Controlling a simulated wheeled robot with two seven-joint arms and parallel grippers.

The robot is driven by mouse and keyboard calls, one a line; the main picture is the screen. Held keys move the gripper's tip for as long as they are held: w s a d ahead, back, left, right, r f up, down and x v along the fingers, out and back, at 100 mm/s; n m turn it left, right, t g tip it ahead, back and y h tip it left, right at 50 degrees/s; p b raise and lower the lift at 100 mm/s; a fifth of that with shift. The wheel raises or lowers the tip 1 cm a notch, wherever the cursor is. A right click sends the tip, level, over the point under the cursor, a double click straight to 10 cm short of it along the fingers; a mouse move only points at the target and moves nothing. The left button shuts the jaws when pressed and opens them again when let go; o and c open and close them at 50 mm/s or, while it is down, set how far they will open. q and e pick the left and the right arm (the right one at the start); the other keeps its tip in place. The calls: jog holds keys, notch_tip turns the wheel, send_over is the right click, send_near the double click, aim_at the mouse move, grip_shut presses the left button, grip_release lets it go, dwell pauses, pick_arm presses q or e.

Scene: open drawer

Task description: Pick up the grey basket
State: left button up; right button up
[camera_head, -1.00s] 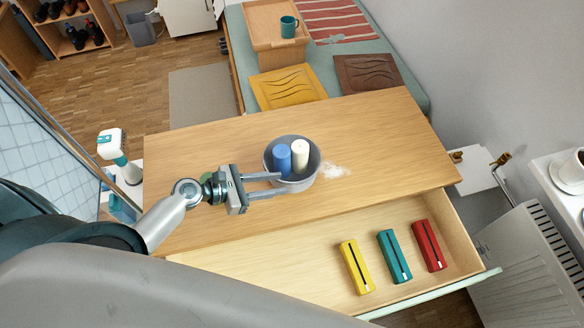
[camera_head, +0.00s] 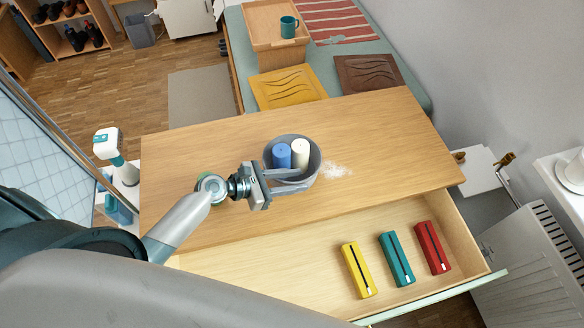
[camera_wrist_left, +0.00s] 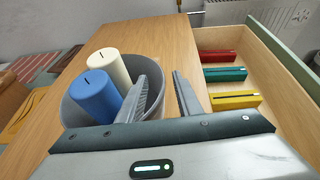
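The grey basket (camera_head: 316,160) stands on the wooden top of the drawer unit. A blue cylinder (camera_head: 281,158) and a cream cylinder (camera_head: 301,153) with slotted tops stand inside it. It also shows in the left wrist view (camera_wrist_left: 69,112). My left gripper (camera_head: 305,176) is at the basket's near side with its fingers apart. One finger reaches in over the basket and the other is outside, so the near wall appears to lie between them. In the left wrist view the fingers (camera_wrist_left: 165,80) show a gap. Contact cannot be told. My right gripper is not in view.
The open drawer (camera_head: 255,251) below holds a yellow (camera_head: 358,270), a teal (camera_head: 396,259) and a red case (camera_head: 433,248). The table top (camera_head: 390,135) is clear to the right.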

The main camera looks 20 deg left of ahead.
pick_arm(q)
jog(key=shift+b+x, duration=0.4)
jog(key=shift+x, duration=1)
jog(key=shift+c, duration=0.4)
grip_shut()
